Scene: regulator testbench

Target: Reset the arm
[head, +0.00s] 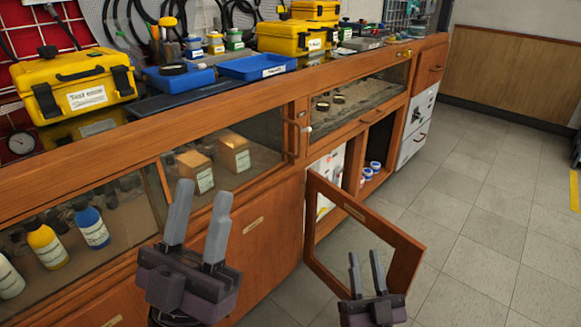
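My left gripper (202,206) is in front of the wooden bench's lower cupboards. Its two grey fingers point up and are apart, with nothing between them. My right gripper (365,262) is lower and further right, in front of an open framed cupboard door (404,253). Its fingers also point up, apart and empty. Most of both arms is hidden below the picture's bottom edge. Whether either gripper touches the bench or the door cannot be told.
The wooden bench (262,221) runs along the left and back. On top are a yellow case (73,84), a blue tray (257,66) and other tools. Bottles and boxes (235,153) sit behind glass. The tiled floor (490,190) at right is clear.

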